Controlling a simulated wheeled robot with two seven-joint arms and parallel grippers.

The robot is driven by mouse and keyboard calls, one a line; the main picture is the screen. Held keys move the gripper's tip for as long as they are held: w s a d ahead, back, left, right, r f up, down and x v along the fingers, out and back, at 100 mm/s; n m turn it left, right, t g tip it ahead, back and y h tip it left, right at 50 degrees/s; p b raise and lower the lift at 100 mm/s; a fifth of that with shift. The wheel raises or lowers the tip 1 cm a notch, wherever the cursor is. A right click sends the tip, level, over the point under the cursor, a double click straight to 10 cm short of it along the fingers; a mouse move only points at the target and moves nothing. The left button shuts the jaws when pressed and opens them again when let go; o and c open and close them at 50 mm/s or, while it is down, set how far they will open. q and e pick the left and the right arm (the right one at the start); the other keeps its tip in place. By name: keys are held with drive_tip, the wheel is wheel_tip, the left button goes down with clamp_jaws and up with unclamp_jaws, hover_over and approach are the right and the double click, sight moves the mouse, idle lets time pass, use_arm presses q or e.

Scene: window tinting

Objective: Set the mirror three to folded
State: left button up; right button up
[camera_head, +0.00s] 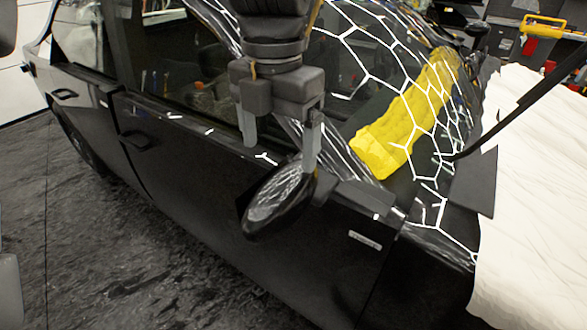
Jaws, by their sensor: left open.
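A black oval side mirror (275,208) juts out from the front door of the black car (190,170), with its glass side showing. My left gripper (280,150) hangs from the top of the view, just above and behind the mirror. It is open, with one finger in front of the door window and the other close to the mirror's upper right end. I cannot tell whether that finger touches the mirror. Nothing is between the fingers. My right gripper is not clearly in view.
A yellow cloth (405,118) lies on the windshield base, among reflected white hexagon lights. A white cover (535,180) drapes over the car's front at right. Door handles (135,138) sit along the car's side. The dark floor (110,255) at left is clear.

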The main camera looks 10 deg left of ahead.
sight(280, 177)
use_arm(q)
drive_tip(key=shift+w+a, duration=0.1)
drive_tip(key=shift+w, duration=0.3)
drive_tip(key=f, duration=0.3)
drive_tip(key=shift+s+f, duration=0.25)
drive_tip(key=shift+s, duration=0.1)
wheel_tip(280, 177, down, 6)
drive_tip(key=shift+w+r, duration=0.15)
drive_tip(key=shift+r, duration=0.05)
drive_tip(key=shift+f, duration=0.75)
drive_tip(key=shift+c, duration=0.2)
use_arm(e)
drive_tip(key=shift+s+f, duration=0.15)
drive_tip(key=shift+s, duration=0.1)
